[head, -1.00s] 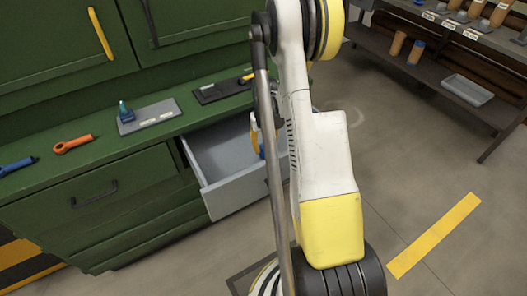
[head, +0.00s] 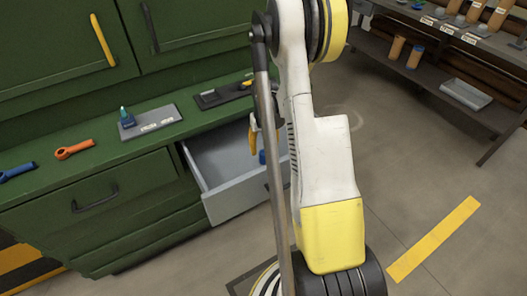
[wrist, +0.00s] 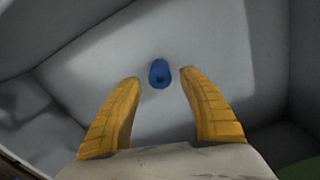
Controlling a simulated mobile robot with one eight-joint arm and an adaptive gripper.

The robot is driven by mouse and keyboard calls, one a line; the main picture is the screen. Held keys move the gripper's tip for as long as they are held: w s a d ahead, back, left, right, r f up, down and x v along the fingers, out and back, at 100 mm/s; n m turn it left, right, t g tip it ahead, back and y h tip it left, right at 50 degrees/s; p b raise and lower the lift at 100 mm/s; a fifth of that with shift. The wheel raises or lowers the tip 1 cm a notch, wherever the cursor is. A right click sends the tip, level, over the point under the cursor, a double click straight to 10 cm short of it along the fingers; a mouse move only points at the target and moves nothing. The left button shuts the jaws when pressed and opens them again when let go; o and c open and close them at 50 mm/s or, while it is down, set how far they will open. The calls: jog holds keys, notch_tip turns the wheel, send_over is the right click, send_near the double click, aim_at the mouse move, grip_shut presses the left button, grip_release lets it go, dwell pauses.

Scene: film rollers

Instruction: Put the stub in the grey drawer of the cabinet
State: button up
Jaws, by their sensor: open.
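The blue stub (head: 262,157) is inside the open grey drawer (head: 232,199) of the green cabinet (head: 120,185). In the wrist view the stub (wrist: 159,73) rests on the pale drawer floor (wrist: 105,62), with a dark hole in the end facing the camera. My gripper (wrist: 159,77) is open, its yellow fingers on either side of the stub and apart from it. In the head view my gripper (head: 254,141) is over the drawer, partly hidden behind my arm, which also covers the drawer's right end.
On the green worktop lie a blue tool (head: 17,171), an orange tool (head: 75,149), a grey plate (head: 152,123) with a blue-green item, and a dark tray (head: 222,95). A shelf unit (head: 452,85) stands at right. The floor between is clear.

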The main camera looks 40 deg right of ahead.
aim_at(264, 152)
jog(key=a+r+p, duration=0.1)
jog(key=a+r, duration=0.2)
jog(key=r, duration=0.3)
jog(key=a+r+n+t+p, duration=0.1)
jog(key=a+r, duration=0.1)
jog(key=r, duration=0.4)
jog(key=a+r+p, duration=0.1)
jog(key=a+r, duration=0.2)
jog(key=r, duration=0.4)
jog(key=s+a+r+n+t, duration=0.1)
jog(key=s+a+r+t, duration=0.1)
jog(key=a, duration=0.5)
jog(key=s+a+r+n+t, duration=0.2)
jog(key=s+a+r, duration=0.3)
jog(key=s+a, duration=0.1)
jog(key=s+a+r+n+t, duration=0.1)
jog(key=s+a+r, duration=0.3)
jog(key=a, duration=0.4)
jog(key=shift+a+n+t, duration=0.3)
jog(key=shift+n+t, duration=0.1)
jog(key=shift+t, duration=0.2)
